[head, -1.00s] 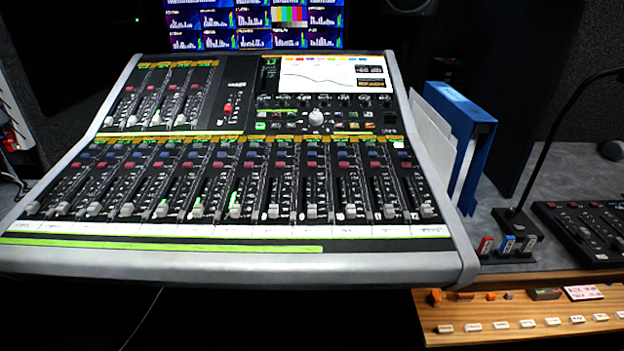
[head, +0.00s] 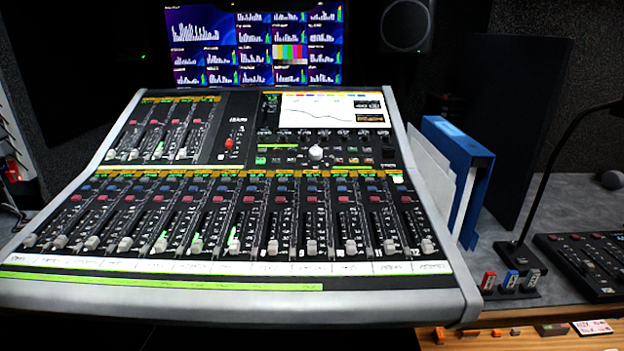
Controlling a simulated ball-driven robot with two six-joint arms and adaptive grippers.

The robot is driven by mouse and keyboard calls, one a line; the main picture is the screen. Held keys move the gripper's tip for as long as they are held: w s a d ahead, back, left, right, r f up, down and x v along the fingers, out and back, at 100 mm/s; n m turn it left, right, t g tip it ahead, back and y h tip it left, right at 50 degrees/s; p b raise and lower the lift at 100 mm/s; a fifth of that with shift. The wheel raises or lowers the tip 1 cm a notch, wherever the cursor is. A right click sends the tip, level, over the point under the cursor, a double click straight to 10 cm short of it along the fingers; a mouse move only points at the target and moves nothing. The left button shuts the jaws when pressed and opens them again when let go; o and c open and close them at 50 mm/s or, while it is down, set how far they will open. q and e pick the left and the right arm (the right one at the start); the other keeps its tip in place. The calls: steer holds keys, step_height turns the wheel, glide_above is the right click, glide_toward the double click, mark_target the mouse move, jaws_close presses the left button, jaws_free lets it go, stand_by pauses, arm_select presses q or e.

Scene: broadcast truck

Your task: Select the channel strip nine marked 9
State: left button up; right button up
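The mixing console (head: 245,305) fills the middle of the head view, with a long row of channel strips across its lower half. Channel strip nine (head: 311,215) appears to be the one right of centre, with a red button (head: 311,199) above its fader cap (head: 311,246). The white label strip (head: 200,267) runs below the faders. Numbers near the right faders are small, and the 9 is hard to read. Neither of my grippers is in view.
A blue binder (head: 470,190) stands right of the console. A gooseneck microphone (head: 545,185), a small fader panel (head: 585,262) and a row of small coloured switches (head: 510,283) are further right. Multiview screens (head: 255,45) and a speaker (head: 407,25) are behind.

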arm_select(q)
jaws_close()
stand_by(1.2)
